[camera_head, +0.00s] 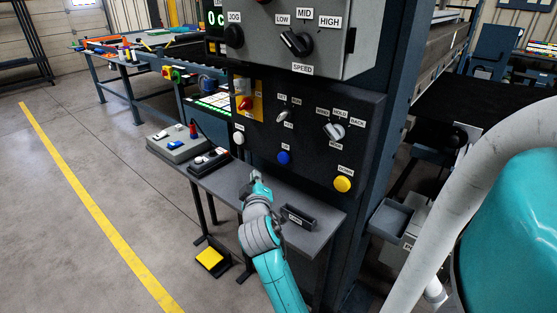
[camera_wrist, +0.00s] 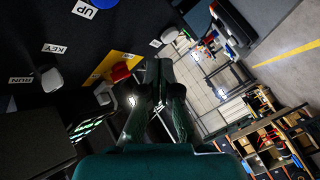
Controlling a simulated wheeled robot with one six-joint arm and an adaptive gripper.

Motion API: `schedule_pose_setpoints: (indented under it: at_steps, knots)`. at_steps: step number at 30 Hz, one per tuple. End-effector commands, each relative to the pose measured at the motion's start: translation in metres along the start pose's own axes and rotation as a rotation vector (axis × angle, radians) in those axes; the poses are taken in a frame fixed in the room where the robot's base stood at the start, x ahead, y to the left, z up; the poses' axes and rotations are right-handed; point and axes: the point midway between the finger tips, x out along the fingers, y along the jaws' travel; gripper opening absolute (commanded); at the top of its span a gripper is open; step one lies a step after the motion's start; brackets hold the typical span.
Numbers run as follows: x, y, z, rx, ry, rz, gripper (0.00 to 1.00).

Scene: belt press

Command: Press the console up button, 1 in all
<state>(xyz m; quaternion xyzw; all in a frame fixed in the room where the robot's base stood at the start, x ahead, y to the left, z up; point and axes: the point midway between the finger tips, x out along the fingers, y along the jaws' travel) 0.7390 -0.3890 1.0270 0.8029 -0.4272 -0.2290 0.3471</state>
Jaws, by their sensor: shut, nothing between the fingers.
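The console panel (camera_head: 305,115) is a dark upright plate with labelled controls. The up button is a round blue button (camera_head: 284,158) low in its middle, with a small label above it. In the wrist view the blue button (camera_wrist: 105,3) is cut by the top edge, beside a label reading UP (camera_wrist: 82,9). My gripper (camera_head: 256,176) is shut and empty, in front of the panel, below and left of the blue button in the head view. In the wrist view its closed fingers (camera_wrist: 160,67) point away from the blue button and appear clear of it.
Nearby are a white button (camera_head: 238,138), a red knob on a yellow plate (camera_head: 247,102), selector switches and a yellow button (camera_head: 343,184). Below is a grey shelf (camera_head: 325,222) with a small dark tray (camera_head: 298,217). A yellow pedal (camera_head: 210,258) sits on the floor.

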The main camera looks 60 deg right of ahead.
Motion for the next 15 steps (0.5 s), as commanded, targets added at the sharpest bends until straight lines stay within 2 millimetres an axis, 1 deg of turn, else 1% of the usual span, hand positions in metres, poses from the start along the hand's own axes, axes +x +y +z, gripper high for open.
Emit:
schedule_pose_setpoints:
  at_steps: [7, 15]
  knots:
    - [0.006, 0.005, 0.005, 0.002, 0.000, 0.001, 0.00]
    - [0.029, 0.022, 0.021, 0.002, -0.001, 0.002, 0.00]
